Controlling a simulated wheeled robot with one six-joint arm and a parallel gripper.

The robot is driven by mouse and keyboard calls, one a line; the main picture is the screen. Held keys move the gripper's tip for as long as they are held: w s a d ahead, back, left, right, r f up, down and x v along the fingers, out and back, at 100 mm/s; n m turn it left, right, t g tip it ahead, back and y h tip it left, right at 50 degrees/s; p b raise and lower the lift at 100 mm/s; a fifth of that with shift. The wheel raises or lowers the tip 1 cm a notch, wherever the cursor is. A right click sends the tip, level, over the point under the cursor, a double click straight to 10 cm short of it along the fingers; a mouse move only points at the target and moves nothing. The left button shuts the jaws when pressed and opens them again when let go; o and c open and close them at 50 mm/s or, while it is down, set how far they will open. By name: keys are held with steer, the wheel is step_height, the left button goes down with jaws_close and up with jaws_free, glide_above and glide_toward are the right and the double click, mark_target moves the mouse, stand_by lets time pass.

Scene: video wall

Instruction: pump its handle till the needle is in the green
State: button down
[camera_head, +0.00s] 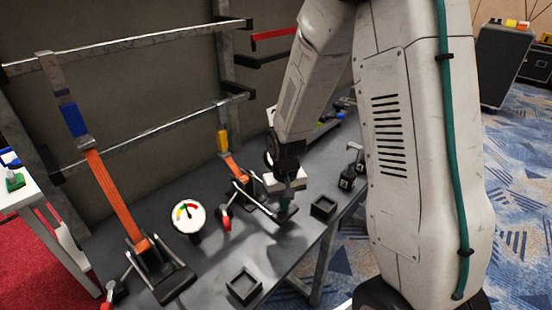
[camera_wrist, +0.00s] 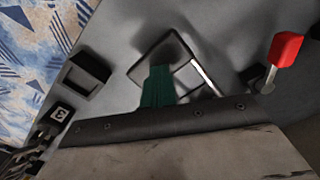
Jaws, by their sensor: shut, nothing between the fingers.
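A round white gauge (camera_head: 188,215) with red, yellow and green marks stands on the grey bench. Its dark needle points roughly upward; the exact zone is too small to tell. Right of it is a ratchet with an orange strap (camera_head: 232,166) and a metal-sided handle (camera_head: 262,208) lying low toward the bench front. In the wrist view the handle (camera_wrist: 193,72) is a frame around a dark pad. My gripper (camera_head: 287,196) is shut and empty, fingers down at this handle; its green fingers (camera_wrist: 157,78) overlap the frame. I cannot tell whether they touch it.
A red-tipped lever (camera_head: 225,223) stands between gauge and ratchet, also in the wrist view (camera_wrist: 286,50). A second ratchet (camera_head: 165,275) is at left. Metal rails (camera_head: 150,40) stand behind.

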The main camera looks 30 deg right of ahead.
step_height(320, 180, up, 8)
stand_by(0.4)
stand_by(0.6)
steer(key=s+a+r+n, duration=0.1)
steer(key=s+r, duration=0.8)
steer(key=s, duration=0.2)
steer(key=s+a+r+t, duration=0.1)
steer(key=s+a+r, duration=0.1)
steer(key=s+r, duration=0.7)
steer(key=s, duration=0.3)
steer(key=shift+a+r+n, duration=0.2)
steer(key=shift+a+n, duration=0.1)
steer(key=shift+n, duration=0.1)
